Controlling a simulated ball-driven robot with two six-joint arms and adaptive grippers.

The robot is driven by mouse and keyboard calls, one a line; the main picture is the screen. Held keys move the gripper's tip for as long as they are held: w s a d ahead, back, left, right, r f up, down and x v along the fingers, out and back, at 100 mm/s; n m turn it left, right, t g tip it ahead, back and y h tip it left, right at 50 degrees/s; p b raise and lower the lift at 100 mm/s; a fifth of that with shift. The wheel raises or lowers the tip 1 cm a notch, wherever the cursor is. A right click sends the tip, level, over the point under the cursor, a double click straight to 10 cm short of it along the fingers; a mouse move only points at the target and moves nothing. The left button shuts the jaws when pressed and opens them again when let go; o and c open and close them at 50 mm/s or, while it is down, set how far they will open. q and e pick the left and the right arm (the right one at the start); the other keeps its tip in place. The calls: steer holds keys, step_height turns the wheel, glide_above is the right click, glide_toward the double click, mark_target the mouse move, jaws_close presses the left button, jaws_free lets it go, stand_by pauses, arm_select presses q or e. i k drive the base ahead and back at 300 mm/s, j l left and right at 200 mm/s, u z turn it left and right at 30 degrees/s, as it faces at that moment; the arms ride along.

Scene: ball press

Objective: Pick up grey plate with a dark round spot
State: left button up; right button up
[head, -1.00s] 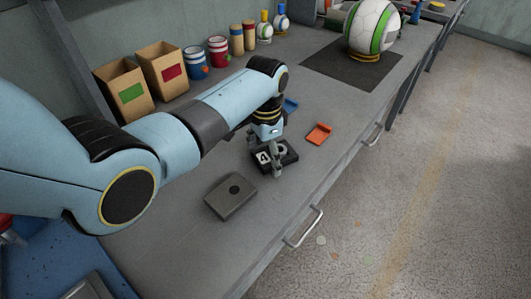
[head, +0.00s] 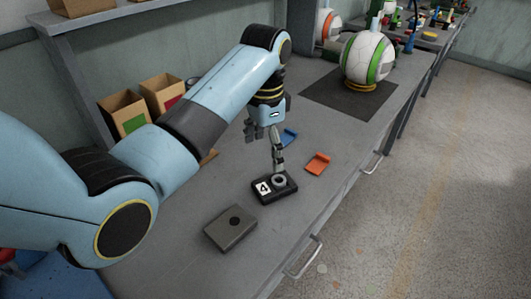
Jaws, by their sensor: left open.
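The grey plate with a dark round spot (head: 231,228) lies flat on the grey bench, at lower centre in the head view. Its dark spot is near its middle. My left gripper (head: 278,168) is open and points down, above and to the right of the plate, over a black block (head: 275,191). The block has a white label reading 4 and a grey ring on top. I cannot tell whether the fingertips touch the ring. Nothing shows between the fingers. My right gripper is not in view.
An orange tray (head: 318,163) and a blue tray (head: 289,137) lie beyond the block. A white and green ball (head: 368,58) sits on a dark mat (head: 318,92). Cardboard boxes (head: 126,112) stand at the back left. The bench's front edge has metal handles.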

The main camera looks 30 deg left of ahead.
mark_target(227, 231)
steer(key=k+l, duration=0.8)
steer(key=l, duration=0.1)
